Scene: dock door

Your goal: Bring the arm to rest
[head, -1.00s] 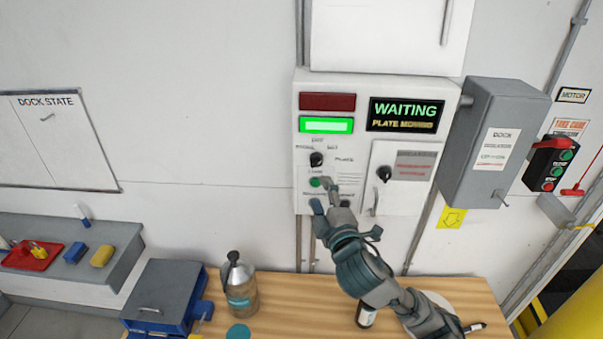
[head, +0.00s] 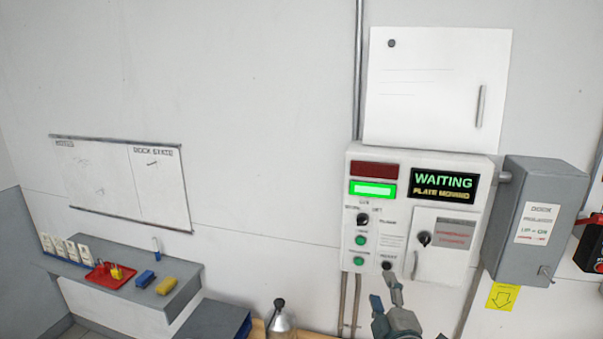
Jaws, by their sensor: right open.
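My right gripper (head: 385,293) is open and empty at the lower edge of the white control panel (head: 357,152). Its fingers point up, just under the lower dark knob (head: 387,265); whether a fingertip touches the panel I cannot tell. The rest of my right arm is mostly cut off by the bottom edge. The panel's display (head: 444,186) reads WAITING, PLATE MOVING. A green lamp (head: 373,189) is lit and the red one (head: 373,170) above it is dark. Two green buttons (head: 360,247) show below a black knob (head: 362,219). My left gripper is not in view.
A grey box (head: 541,220) juts out right of the panel. At left, a grey ledge (head: 187,299) holds a red tray (head: 97,277), a blue block (head: 145,279) and a yellow block (head: 166,286). A bottle (head: 280,319) stands at the bottom.

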